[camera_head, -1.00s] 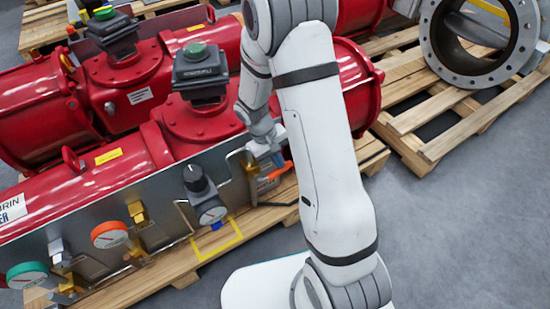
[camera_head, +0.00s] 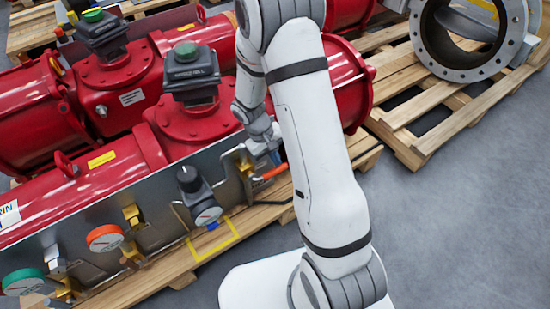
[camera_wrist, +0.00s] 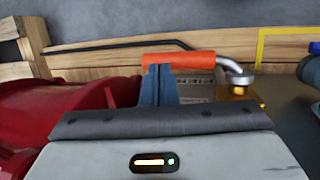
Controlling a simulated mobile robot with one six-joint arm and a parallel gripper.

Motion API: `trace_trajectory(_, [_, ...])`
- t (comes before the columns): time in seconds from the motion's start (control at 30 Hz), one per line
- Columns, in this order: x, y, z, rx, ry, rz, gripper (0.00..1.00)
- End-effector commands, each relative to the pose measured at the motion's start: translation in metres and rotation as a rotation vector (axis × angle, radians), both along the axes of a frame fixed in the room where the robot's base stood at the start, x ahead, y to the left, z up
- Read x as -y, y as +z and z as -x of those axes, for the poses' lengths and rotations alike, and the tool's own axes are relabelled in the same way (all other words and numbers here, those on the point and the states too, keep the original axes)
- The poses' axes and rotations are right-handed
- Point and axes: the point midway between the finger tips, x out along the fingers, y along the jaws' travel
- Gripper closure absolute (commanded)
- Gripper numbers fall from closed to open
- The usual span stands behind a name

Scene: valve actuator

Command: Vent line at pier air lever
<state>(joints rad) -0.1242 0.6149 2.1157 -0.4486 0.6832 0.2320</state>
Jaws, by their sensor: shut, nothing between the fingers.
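The lever has an orange handle (camera_head: 274,172) and sits at the right end of the grey panel. In the wrist view the orange handle (camera_wrist: 185,60) lies nearly level, with a bent silver rod running from its right end to a brass fitting (camera_wrist: 240,92). My gripper (camera_wrist: 158,72) is shut and empty. Its blue fingertips overlap the left part of the handle in the wrist view; whether they touch it I cannot tell. In the head view my gripper (camera_head: 274,156) is small and partly hidden by my arm, close to the handle.
Red actuators (camera_head: 100,185) lie behind the panel (camera_head: 150,205) on a wooden pallet (camera_head: 165,268). Open grey floor (camera_head: 450,240) lies to the right.

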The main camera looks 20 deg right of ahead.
Motion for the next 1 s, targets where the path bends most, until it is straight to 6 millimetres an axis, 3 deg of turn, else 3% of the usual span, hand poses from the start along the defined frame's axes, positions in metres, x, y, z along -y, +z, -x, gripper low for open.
trace_trajectory(0.03, [-0.001,0.015,-0.002,0.003,0.0,0.0,1.0])
trace_trajectory(0.5, [-0.01,0.109,-0.025,0.007,0.002,0.0,1.0])
trace_trajectory(1.0, [-0.011,0.136,-0.029,0.011,-0.002,-0.003,1.0])
